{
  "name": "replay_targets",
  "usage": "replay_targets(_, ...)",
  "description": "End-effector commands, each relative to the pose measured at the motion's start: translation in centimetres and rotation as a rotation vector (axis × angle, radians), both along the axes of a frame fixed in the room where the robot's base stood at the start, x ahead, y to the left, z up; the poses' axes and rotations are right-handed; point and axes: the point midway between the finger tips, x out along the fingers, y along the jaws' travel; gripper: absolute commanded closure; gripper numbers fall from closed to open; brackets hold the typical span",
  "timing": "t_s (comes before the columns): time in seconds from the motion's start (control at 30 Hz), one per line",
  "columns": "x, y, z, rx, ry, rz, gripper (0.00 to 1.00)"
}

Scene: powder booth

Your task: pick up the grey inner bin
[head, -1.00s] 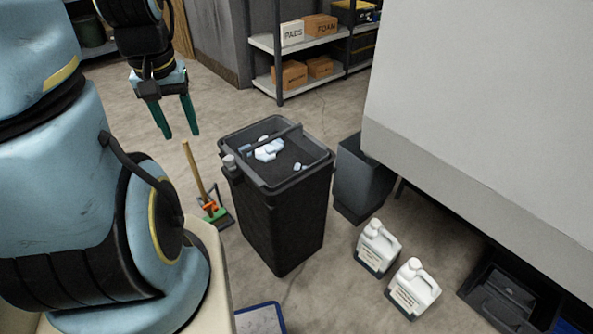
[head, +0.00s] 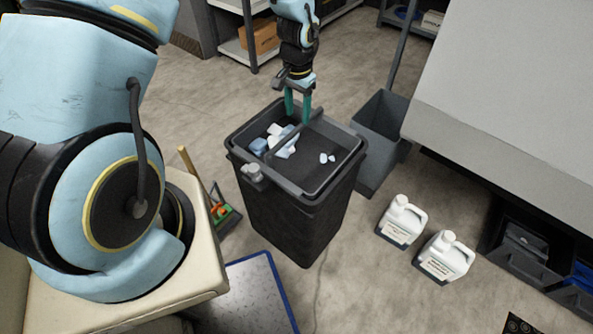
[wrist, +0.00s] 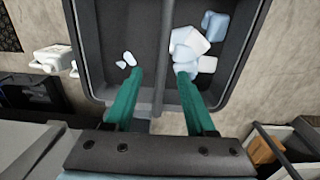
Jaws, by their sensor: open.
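The grey inner bin (head: 308,172) sits inside a tall black outer bin (head: 292,220), with white and pale blue lumps (head: 281,142) on its dark floor. A grey bar handle (head: 296,136) spans its top from near to far. My gripper (head: 298,119) is open at the far end of this bar. In the wrist view, the inner bin (wrist: 240,45) lies below my gripper (wrist: 160,73), and the bar (wrist: 162,50) runs between the two green fingers without visible contact on either side. Finger height relative to the bar is hard to tell.
A grey bin (head: 377,142) stands close behind on the right. Two white jugs (head: 402,221) stand on the floor at right, beside a large grey cabinet (head: 500,90).

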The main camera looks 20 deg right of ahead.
Motion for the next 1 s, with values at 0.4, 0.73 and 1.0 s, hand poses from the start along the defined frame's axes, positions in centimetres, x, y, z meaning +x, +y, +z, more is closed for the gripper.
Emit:
replay_targets(0.4, -0.1, -0.2, -5.4, 0.001, 0.002, -0.006, 0.44)
replay_targets(0.73, 0.1, 0.2, -8.3, 0.003, 0.004, -0.005, 0.44)
replay_targets(1.0, 0.2, 0.2, -10.8, 0.000, 0.001, -0.005, 0.44)
